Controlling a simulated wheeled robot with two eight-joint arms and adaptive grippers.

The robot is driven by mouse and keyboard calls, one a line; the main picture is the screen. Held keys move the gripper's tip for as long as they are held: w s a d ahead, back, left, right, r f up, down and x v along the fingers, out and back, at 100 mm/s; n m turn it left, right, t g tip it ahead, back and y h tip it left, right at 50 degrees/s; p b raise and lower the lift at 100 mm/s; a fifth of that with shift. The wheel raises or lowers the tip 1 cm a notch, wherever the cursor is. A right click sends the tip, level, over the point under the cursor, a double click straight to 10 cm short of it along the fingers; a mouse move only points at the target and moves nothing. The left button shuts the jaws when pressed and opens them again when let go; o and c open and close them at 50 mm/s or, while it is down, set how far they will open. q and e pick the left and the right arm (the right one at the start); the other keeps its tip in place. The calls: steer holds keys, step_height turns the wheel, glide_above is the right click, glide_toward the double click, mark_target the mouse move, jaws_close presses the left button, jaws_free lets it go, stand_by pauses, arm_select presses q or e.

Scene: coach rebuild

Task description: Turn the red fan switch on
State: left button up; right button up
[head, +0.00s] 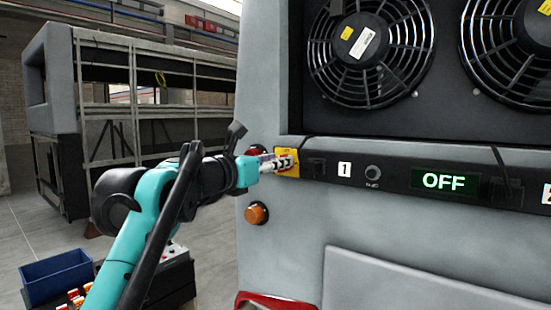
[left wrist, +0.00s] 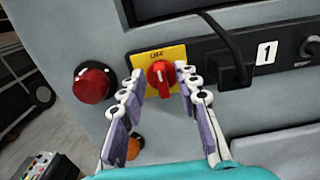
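The red fan switch (left wrist: 160,78) is a rotary knob on a yellow plate (left wrist: 176,53), seen in the left wrist view on a black strip of the grey coach body. In the head view the yellow plate (head: 289,156) shows at the strip's left end, with the knob hidden behind my gripper. My left gripper (head: 276,163) reaches the plate. In the left wrist view its fingers (left wrist: 159,85) are spread, one on each side of the knob; I cannot tell whether they touch it. A display (head: 444,181) on the strip reads OFF. My right gripper is not in view.
A red round lamp (left wrist: 92,84) sits left of the plate, and an orange one (head: 257,214) lies below. A black connector with a cable (left wrist: 236,70) is close on the right. Fans (head: 368,50) are above. A blue bin (head: 57,276) stands lower left.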

arm_select(q)
jaws_close()
steer(key=shift+m, duration=0.3)
steer(key=m+p, duration=0.1)
steer(key=m, duration=0.4)
steer(key=m+p, duration=0.2)
steer(key=m, duration=0.4)
steer(key=d+f+m+p, duration=0.1)
steer(key=m, duration=0.5)
steer(key=shift+s, duration=0.3)
steer(key=shift+m, duration=0.3)
stand_by(0.3)
jaws_free()
